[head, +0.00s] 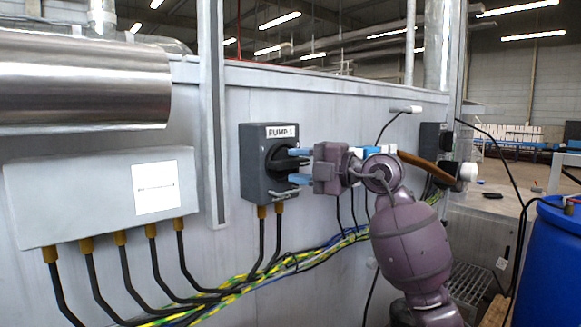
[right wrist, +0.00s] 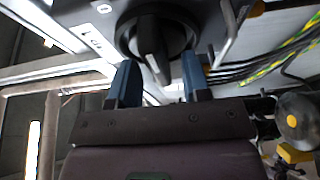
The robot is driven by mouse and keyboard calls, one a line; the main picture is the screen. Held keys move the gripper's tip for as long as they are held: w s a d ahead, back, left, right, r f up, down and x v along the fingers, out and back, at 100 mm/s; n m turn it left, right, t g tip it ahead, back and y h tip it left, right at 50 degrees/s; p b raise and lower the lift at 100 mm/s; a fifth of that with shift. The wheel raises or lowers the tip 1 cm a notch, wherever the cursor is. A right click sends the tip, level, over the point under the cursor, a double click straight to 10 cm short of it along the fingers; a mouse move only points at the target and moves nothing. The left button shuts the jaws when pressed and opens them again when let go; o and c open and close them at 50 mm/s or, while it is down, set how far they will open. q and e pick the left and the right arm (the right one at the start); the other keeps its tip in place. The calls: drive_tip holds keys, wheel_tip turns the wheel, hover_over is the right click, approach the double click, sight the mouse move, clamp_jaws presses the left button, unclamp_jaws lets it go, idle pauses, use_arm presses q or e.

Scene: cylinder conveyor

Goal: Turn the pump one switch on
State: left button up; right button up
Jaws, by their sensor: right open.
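The pump one switch (head: 256,180) is a dark grey box on the light grey panel, with a white label reading PUMP 1 and a black rotary knob (head: 282,160). My right gripper (head: 296,166) comes from the right and is open, its two blue fingers at the knob, one above the other. In the right wrist view the black knob (right wrist: 152,52) has its raised bar pointing down between the two blue fingertips of my gripper (right wrist: 160,78). I cannot tell whether the fingers touch the bar. My left gripper is not in view.
A grey junction box (head: 90,205) with several cables is at the left, below a shiny metal cylinder (head: 80,85). A bundle of yellow-green and blue cables (head: 255,278) runs below the switch. A blue barrel (head: 550,260) stands at the right.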

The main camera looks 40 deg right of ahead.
drive_tip(key=shift+w+a, duration=0.25)
drive_tip(key=shift+w, duration=0.2)
drive_tip(key=shift+w+a, duration=0.2)
drive_tip(key=shift+w, duration=0.2)
